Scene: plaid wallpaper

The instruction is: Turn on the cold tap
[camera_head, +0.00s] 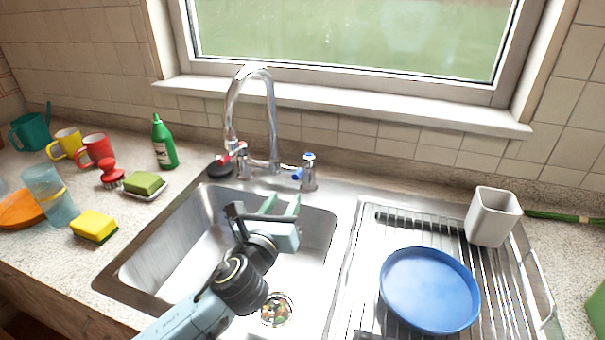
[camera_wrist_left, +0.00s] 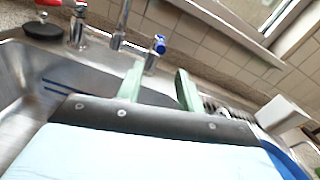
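The chrome faucet (camera_head: 231,110) stands behind the sink, with a tall arched spout. The cold tap, with blue markings (camera_head: 307,172), is on its right side, its blue lever pointing left in the head view. It also shows in the left wrist view (camera_wrist_left: 158,46). A red-marked hot tap (camera_head: 236,152) is on the left side. My left gripper (camera_head: 282,204) is over the sink basin, in front of and below the cold tap, apart from it. Its two green fingers (camera_wrist_left: 160,82) are spread with nothing between them. My right gripper is not in view.
The steel sink (camera_head: 170,245) has a drainer at right with a blue plate (camera_head: 430,290) and a white cup (camera_head: 492,216). A green bottle (camera_head: 164,143), soap dish, brush, sponge (camera_head: 94,226) and mugs stand on the left counter.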

